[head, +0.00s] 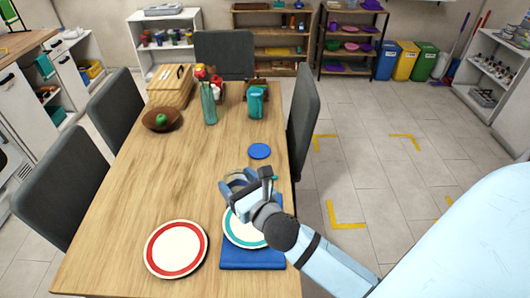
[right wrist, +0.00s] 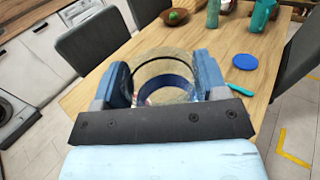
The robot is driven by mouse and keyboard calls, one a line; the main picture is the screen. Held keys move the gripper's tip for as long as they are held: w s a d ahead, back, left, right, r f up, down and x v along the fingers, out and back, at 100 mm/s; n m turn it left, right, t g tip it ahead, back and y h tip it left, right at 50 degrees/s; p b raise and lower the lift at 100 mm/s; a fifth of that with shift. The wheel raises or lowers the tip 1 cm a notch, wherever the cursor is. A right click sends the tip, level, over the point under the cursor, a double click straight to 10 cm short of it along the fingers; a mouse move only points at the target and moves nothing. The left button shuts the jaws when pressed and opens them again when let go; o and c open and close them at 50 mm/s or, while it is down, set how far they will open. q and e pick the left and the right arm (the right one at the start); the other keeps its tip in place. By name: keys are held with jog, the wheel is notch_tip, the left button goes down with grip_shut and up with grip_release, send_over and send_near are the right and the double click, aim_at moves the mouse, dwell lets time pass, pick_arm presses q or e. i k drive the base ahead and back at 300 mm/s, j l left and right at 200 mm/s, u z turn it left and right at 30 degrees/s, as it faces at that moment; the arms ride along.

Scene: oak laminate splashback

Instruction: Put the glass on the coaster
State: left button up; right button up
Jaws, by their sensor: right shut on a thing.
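In the head view the glass is mostly hidden by the gripper. The coaster, a flat blue disc (head: 260,151), lies bare on the table just beyond and to the right of the gripper. It also shows in the right wrist view (right wrist: 245,62), apart from the glass. My left gripper is not in view.
A red-rimmed plate (head: 176,249) and a teal-rimmed plate (head: 236,231) on a blue mat (head: 252,259) are at the near end. A teal handle (right wrist: 240,90) lies near the coaster.

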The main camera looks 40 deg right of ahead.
aim_at(259, 150)
jog(key=k+l+u, duration=0.15)
jog(key=l, duration=0.25)
jog(key=k+l+u, duration=0.15)
jog(key=k+l, duration=0.15)
jog(key=k+l+u, duration=0.1)
jog(key=l, duration=0.2)
jog(key=k+l+u, duration=0.1)
jog(key=l, duration=0.2)
jog(key=k+l+u, duration=0.15)
jog(key=l+u, duration=0.1)
jog(key=l, duration=0.25)
jog(key=k+l+u, duration=0.15)
jog(key=l, duration=0.15)
jog(key=k+l+u, duration=0.1)
jog(key=l, duration=0.2)
jog(key=k+l+u, duration=0.1)
jog(key=l+u, duration=0.25)
jog(key=l, duration=0.55)
jog(key=i+l+u, duration=0.1)
jog(key=l, duration=0.3)
jog(key=i+l+u, duration=0.1)
jog(key=l, duration=0.25)
jog(key=i+l, duration=0.2)
jog(key=l, duration=0.2)
jog(key=u, duration=0.05)
